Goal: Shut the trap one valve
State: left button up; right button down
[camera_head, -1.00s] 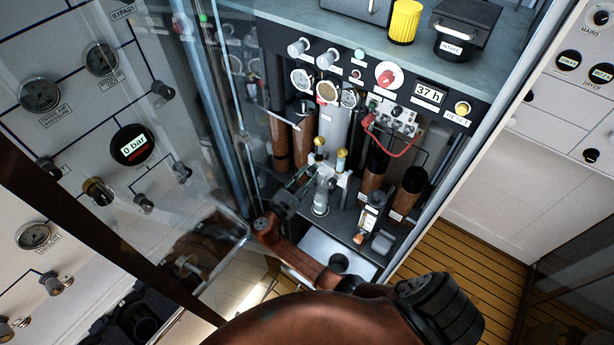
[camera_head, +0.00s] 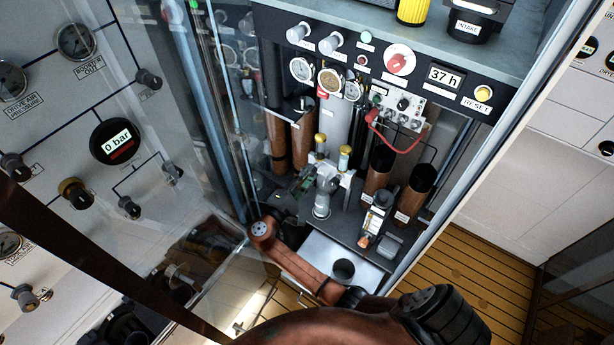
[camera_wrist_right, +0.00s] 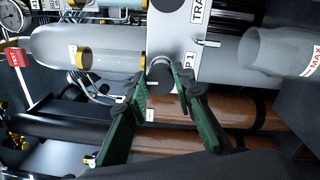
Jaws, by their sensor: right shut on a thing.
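In the head view the right gripper (camera_head: 312,180) reaches into the open cabinet at the silvery trap fittings (camera_head: 327,190), below two brass-topped parts (camera_head: 320,139). The valve itself is too hidden there to make out. My left gripper is not in view.
A transparent door (camera_head: 225,120) stands at the cabinet's left. Wooden floor (camera_head: 470,265) lies at right.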

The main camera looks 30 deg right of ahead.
jog(key=shift+f+m, duration=0.15)
jog(key=shift+m, duration=0.35)
jog(key=shift+b, duration=0.3)
jog(key=c, duration=1.7)
grip_release()
jog(key=shift+o, duration=0.2)
jog(key=v, duration=0.7)
jog(key=shift+s+a, duration=0.15)
jog(key=shift+a, duration=0.1)
